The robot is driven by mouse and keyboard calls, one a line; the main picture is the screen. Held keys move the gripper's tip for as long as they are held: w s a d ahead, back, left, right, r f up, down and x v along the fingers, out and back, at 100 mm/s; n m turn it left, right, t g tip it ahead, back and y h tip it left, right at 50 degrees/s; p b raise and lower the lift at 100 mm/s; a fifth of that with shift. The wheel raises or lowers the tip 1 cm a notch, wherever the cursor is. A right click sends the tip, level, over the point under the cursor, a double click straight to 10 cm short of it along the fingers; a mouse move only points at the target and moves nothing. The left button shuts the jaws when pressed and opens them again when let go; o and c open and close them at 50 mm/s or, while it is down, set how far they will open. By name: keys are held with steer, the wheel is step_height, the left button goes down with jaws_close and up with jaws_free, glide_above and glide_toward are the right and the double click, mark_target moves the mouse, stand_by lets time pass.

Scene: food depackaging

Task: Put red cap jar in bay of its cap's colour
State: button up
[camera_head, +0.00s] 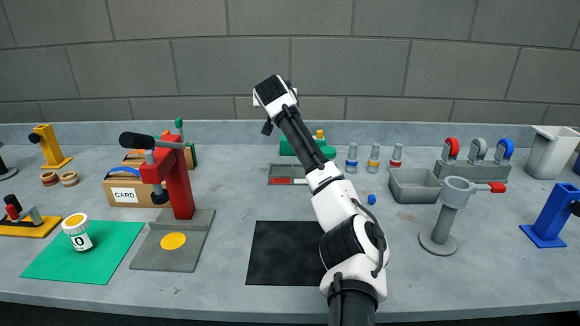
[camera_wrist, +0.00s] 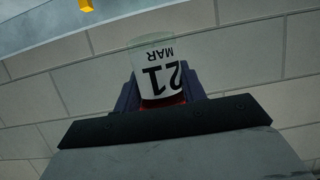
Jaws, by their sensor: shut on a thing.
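My gripper (camera_wrist: 160,98) is shut on a jar (camera_wrist: 155,62) in the wrist view. The jar has clear greenish glass and a white label reading "21 MAR", which appears upside down. A red part, seemingly its cap, shows low between the dark fingers. Bare wall blocks lie behind the jar. In the head view my arm rises over the bench, and the gripper and held jar cannot be made out. I cannot tell which fixture is the set of coloured bays; a grey tray with a red strip (camera_head: 284,181) lies behind my arm.
A red press (camera_head: 181,180) and a white jar (camera_head: 77,236) on a green mat (camera_head: 105,262) stand left. A black mat (camera_head: 280,262) lies front centre. Three small banded bottles (camera_head: 374,158), a grey bin (camera_head: 413,192), coloured-arch fixture (camera_head: 475,172) and grey stand (camera_head: 447,215) are right.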

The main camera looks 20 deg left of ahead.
steer(key=shift+w+d+r, duration=0.1)
steer(key=shift+w+d, duration=0.1)
steer(key=shift+w, duration=0.25)
steer(key=shift+w+f, duration=0.2)
steer(key=p, duration=0.5)
glide_above(281, 172)
step_height(281, 172, down, 18)
steer(key=shift+f, duration=0.65)
steer(key=shift+f, duration=0.3)
steer(key=o, duration=1.1)
steer(key=shift+r, duration=0.1)
